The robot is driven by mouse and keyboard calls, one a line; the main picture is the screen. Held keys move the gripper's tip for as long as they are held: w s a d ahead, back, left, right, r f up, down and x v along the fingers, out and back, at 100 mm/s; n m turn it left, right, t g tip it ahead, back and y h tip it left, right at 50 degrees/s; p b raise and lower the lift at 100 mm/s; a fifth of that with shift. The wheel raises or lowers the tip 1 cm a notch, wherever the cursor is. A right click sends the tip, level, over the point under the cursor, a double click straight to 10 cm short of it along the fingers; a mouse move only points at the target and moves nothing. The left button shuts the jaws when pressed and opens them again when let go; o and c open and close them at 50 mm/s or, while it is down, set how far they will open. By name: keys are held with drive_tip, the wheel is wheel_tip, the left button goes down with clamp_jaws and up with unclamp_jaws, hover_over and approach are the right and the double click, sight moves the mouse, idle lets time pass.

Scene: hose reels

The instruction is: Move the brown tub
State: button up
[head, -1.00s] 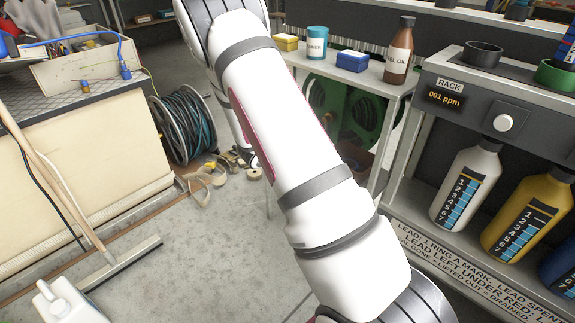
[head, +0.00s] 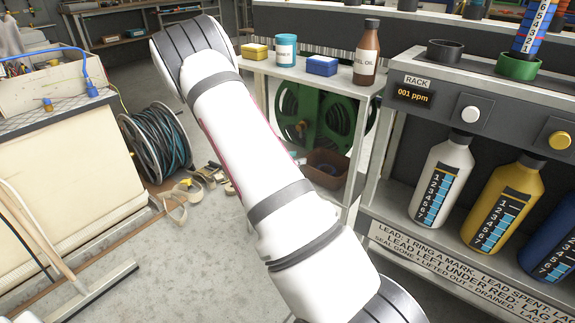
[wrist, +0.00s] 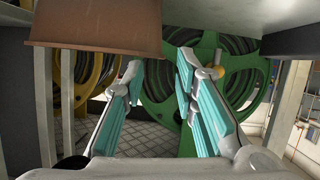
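The brown tub (head: 330,166) sits low beneath the small white table, in front of a green reel. It looks like an open box with something dark inside, which I cannot make out. In the wrist view a brown tub wall (wrist: 97,22) fills the upper left, close to the camera. My gripper (wrist: 160,75) is open, with its two teal-padded fingers apart and nothing between them. The tub is beside and above the fingers in that picture, apart from them. The gripper is out of sight in the head view, where only my white arm shows.
The white table (head: 350,83) carries a yellow box, a teal can, a blue box and a brown bottle. The rack (head: 470,235) with bottles is at the right. A cable reel (head: 158,142) and loose straps lie left.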

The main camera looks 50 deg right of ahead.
drive_tip(key=b, duration=0.3)
approach(319, 156)
drive_tip(key=x, duration=0.4)
drive_tip(key=shift+w+d, duration=0.1)
clamp_jaws()
